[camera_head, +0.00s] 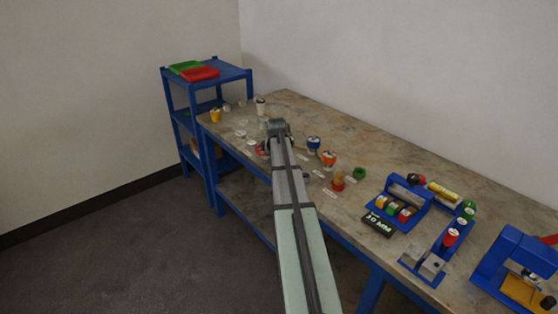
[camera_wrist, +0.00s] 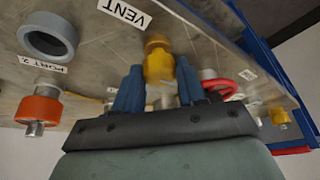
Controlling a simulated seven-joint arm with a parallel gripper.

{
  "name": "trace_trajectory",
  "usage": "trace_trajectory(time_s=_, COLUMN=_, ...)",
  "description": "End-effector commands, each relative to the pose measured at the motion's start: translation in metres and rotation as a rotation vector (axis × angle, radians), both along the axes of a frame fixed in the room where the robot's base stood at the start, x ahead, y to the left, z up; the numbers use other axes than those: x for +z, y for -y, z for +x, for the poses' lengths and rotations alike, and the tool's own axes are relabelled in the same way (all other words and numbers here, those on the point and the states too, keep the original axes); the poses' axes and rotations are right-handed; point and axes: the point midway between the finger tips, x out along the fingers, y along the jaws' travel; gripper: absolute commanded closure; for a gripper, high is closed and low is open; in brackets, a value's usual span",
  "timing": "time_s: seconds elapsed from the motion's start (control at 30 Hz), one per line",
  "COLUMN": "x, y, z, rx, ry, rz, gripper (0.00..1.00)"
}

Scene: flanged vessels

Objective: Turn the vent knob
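A yellow knob (camera_wrist: 158,66) shows in the wrist view beside a white label reading VENT (camera_wrist: 124,12). My gripper (camera_wrist: 160,78) has its two blue fingers on either side of this knob. The gap between the fingers is about as wide as the knob, and I cannot tell whether they touch it. In the head view my arm reaches over the bench, and its own links hide the gripper's fingers and the vent knob.
A grey ring (camera_wrist: 48,36) and an orange fitting (camera_wrist: 39,108) are left of the knob in the wrist view; a red looped part (camera_wrist: 220,88) is close on the right. Blue fixtures (camera_head: 402,196) stand on the right of the bench (camera_head: 330,125). A blue shelf (camera_head: 222,70) stands at its far end.

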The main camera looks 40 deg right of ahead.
Motion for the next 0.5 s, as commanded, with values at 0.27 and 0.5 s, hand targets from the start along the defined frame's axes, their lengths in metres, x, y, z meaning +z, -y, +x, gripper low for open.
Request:
trace_trajectory(time_s=0.27, x=0.0, y=0.0001, z=0.0, rx=0.001, ry=0.0, rz=0.0, gripper=0.38)
trace_trajectory(time_s=0.5, x=0.0019, y=-0.0003, z=-0.0005, rx=0.001, ry=0.0, rz=-0.001, gripper=0.38)
